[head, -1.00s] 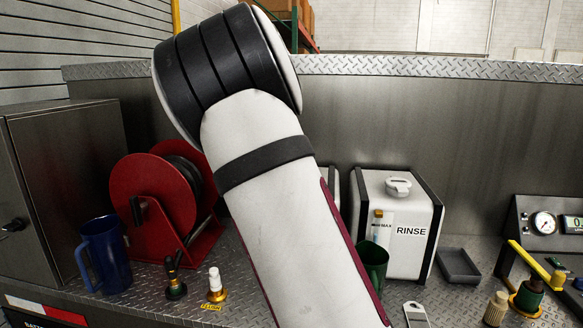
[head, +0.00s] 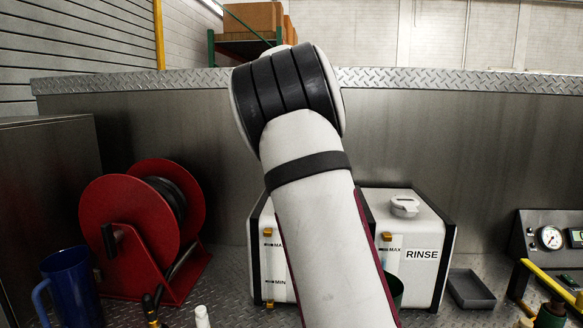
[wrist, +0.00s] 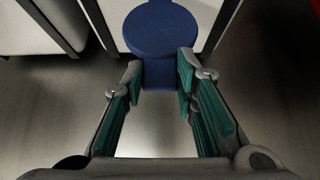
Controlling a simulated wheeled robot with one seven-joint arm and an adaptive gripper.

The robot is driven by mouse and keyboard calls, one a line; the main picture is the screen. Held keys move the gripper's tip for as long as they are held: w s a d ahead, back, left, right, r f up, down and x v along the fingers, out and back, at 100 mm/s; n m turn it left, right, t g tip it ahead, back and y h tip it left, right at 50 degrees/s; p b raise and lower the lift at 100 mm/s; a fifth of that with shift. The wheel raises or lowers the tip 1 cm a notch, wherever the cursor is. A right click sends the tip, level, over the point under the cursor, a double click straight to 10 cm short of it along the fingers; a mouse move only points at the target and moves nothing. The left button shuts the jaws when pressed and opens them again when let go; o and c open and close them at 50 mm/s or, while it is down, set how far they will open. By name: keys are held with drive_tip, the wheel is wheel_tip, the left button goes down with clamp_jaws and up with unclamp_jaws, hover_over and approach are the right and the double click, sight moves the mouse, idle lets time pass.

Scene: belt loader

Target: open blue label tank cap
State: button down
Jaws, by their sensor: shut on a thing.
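In the wrist view, a blue cap-like piece (wrist: 160,28) with a round top and a narrower stem sits between the green-padded fingers of my gripper (wrist: 162,72). The gripper is shut on the stem. White tank surfaces with dark edges show behind and beside it; I cannot tell whether the blue piece is seated on a tank. In the head view, a white tank (head: 275,265) with MAX and MIN marks stands partly behind my arm, which hides its top and any label. My gripper is not visible in the head view.
The RINSE tank (head: 436,262) with its white cap (head: 405,206) stands to the right. A dark tray (head: 471,290) and a gauge panel (head: 550,238) are further right. A red hose reel (head: 130,230) and a blue jug (head: 68,288) are at the left. A metal wall runs behind.

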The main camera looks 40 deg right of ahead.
drive_tip(key=shift+w+d+b, duration=0.7)
drive_tip(key=shift+w+d, duration=0.4)
drive_tip(key=shift+d, duration=0.1)
drive_tip(key=shift+f, duration=0.1)
drive_tip(key=c, duration=1.3)
unclamp_jaws()
drive_tip(key=v, duration=1.2)
drive_tip(key=shift+a+f, duration=0.1)
